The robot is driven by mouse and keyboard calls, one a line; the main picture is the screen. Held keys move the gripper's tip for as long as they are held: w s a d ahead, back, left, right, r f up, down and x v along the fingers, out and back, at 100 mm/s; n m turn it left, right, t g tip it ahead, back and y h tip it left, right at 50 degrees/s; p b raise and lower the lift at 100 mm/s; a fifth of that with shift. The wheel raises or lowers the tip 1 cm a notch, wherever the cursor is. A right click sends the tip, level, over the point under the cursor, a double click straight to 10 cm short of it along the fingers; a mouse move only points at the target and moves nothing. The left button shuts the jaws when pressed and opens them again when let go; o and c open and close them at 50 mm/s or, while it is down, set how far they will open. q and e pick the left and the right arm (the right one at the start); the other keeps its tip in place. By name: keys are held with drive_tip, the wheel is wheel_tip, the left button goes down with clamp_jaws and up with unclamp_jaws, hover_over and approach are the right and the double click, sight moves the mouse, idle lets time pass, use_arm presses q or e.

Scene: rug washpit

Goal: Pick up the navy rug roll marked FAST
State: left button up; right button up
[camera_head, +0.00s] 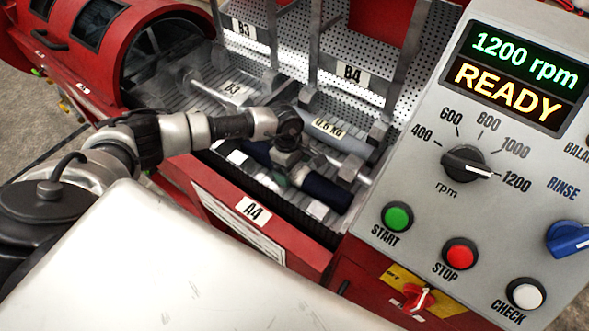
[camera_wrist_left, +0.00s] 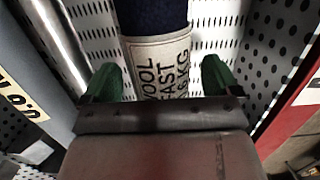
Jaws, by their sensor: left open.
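The navy rug roll (camera_head: 326,190) lies in the perforated bay behind the red front panel with the A4 sign, in the head view. In the left wrist view the navy roll (camera_wrist_left: 152,14) runs away from me and carries a pale label (camera_wrist_left: 160,62) reading WOOL, FAST and a weight in KG. My left gripper (camera_head: 290,174) is over the roll's middle and hides part of it. In the wrist view the left gripper (camera_wrist_left: 160,80) is open, with one green fingertip on each side of the labelled part. Contact cannot be told. My right gripper is not in view.
A grey roll or tube marked 0.6 KG (camera_head: 340,135) lies just behind the navy roll. The control panel (camera_head: 420,190), showing 1200 rpm READY, is close on the right. A red drum (camera_head: 130,40) is at upper left.

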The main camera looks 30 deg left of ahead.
use_arm(q)
drive_tip(key=shift+d+f, duration=0.15)
drive_tip(key=shift+f, duration=0.75)
drive_tip(key=shift+c, duration=0.3)
drive_tip(key=c, duration=1.2)
drive_tip(key=shift+w, duration=0.1)
drive_tip(key=shift+r, duration=0.15)
